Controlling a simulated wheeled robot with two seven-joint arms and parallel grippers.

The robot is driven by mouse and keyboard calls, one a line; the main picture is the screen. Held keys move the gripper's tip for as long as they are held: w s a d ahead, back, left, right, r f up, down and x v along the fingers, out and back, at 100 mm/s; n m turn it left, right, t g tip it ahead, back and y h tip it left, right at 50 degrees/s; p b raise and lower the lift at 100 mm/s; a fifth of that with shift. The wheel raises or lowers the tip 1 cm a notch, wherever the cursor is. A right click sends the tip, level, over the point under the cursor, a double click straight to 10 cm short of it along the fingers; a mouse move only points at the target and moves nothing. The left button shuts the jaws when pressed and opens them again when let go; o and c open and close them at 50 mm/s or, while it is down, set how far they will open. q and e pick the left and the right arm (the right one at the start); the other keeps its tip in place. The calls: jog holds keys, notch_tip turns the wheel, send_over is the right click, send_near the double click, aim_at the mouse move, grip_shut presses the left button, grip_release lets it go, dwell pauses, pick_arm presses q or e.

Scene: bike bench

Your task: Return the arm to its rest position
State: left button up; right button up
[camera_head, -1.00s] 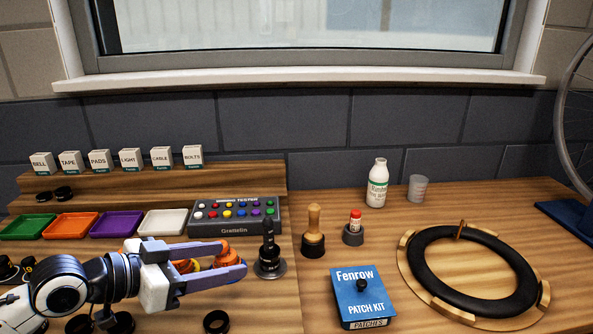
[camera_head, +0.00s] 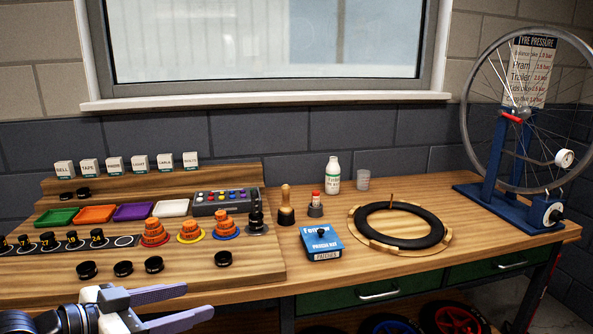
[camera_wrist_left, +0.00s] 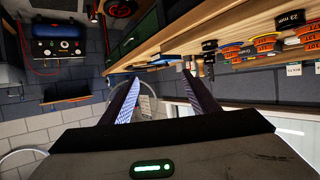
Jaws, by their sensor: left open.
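My left gripper (camera_head: 200,302) is at the lower left of the head view, in front of the bench's front edge. Its two fingers are spread apart with nothing between them. In the left wrist view its fingers (camera_wrist_left: 160,88) also stand apart and empty, with the bench edge beyond them. My right gripper is not in the head view.
The wooden bench (camera_head: 440,205) holds orange stacked pieces (camera_head: 154,232), a blue patch kit box (camera_head: 321,243), a black tyre on a wooden ring (camera_head: 400,226) and a white bottle (camera_head: 333,175). A wheel stand (camera_head: 500,190) is at right. Drawers (camera_head: 380,292) are below.

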pick_arm(q)
jog(key=s+d+f+n+y, duration=0.1)
jog(key=s+f+n, duration=0.15)
jog(key=f, duration=0.75)
jog(key=s+d+f+n+y, duration=0.15)
jog(key=s+f, duration=0.25)
jog(key=f, duration=0.6)
jog(key=s+f+n+g+y, duration=0.1)
jog(key=s+f+y, duration=0.3)
jog(key=s+f, duration=1.1)
jog(key=shift+s+n+g, duration=0.4)
jog(key=shift+s+n, duration=0.1)
jog(key=shift+s, duration=0.1)
